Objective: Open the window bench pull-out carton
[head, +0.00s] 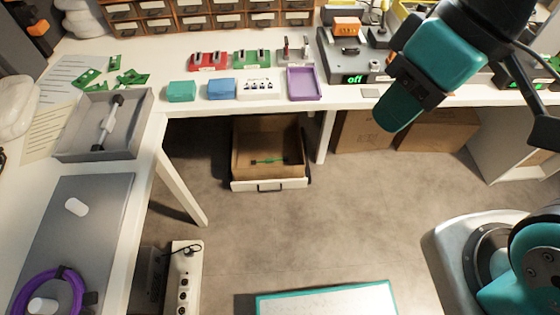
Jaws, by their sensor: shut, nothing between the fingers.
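A pull-out carton (269,184) sits low under the far bench (225,99), left of centre in the head view. It has brown inner walls, a pale front and a dark handle (269,187) on that front. Its top is uncovered, and its inside shows, with a small green item (269,161) on the bottom. The rear of the carton is close under the bench edge. My teal and black arm crosses the upper right, well apart from the carton. I cannot make out my gripper's fingers in this view.
Closed brown cartons (362,132) stand under the bench to the right. A white bench leg (326,136) is just right of the pull-out carton, and a slanted leg (181,189) is to its left. The grey floor (300,235) before it is clear. A teal-edged panel (328,302) is at the bottom.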

